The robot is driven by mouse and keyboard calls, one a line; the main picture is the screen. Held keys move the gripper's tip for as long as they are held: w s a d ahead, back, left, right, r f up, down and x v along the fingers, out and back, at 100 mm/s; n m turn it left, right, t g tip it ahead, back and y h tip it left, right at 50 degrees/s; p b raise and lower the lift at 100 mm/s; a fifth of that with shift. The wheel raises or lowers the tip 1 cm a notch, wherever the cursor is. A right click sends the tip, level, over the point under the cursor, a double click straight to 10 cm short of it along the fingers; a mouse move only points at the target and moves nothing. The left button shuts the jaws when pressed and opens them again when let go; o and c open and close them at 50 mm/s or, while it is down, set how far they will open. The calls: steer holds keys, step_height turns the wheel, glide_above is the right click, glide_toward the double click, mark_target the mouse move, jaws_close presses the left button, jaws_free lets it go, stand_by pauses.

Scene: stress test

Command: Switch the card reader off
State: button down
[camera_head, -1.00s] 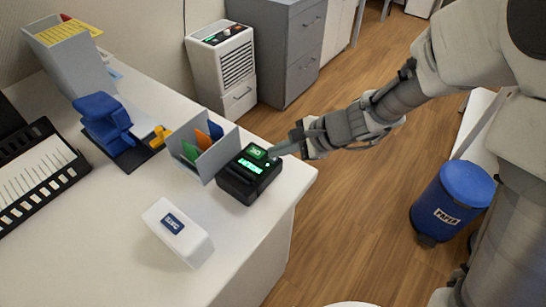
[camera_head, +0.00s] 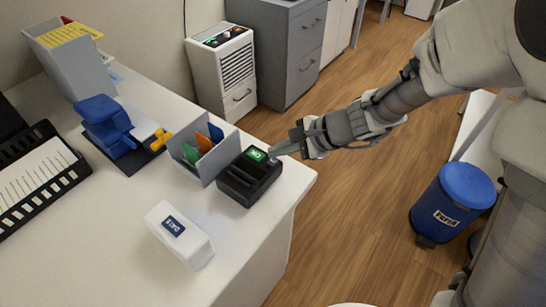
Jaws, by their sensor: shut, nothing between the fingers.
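The card reader (camera_head: 248,178) is a black box near the right edge of the white desk. I cannot tell whether the fingertips touch the reader. Nothing is held.
A grey holder with coloured cards (camera_head: 197,150) stands against the reader's left side. A white box with a blue label (camera_head: 180,235) lies in front. A blue device (camera_head: 103,125) and a black rack (camera_head: 38,180) are further left. A blue paper bin (camera_head: 453,203) stands on the floor.

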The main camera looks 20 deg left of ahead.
step_height(320, 180, up, 6)
steer(key=p, duration=0.4)
steer(key=shift+p, duration=0.4)
stand_by(0.3)
steer(key=s+d+r+n+t+h+p, duration=0.1)
steer(key=s+d+r+n+h+p, duration=0.2)
steer(key=d+r, duration=0.5)
steer(key=s+d+r+n+t+h+p, duration=0.2)
steer(key=s+d+r+p, duration=0.3)
steer(key=d+r, duration=0.4)
steer(key=s+d+r+n+t+h+p, duration=0.2)
steer(key=d+r, duration=0.6)
steer(key=d, duration=0.4)
steer(key=s+n+h+p, duration=0.1)
steer(key=s+n+h, duration=0.1)
steer(key=shift+s+d+r+n+p, duration=0.15)
steer(key=shift+d+r+n+p, duration=0.1)
steer(key=shift+d+n+p, duration=0.15)
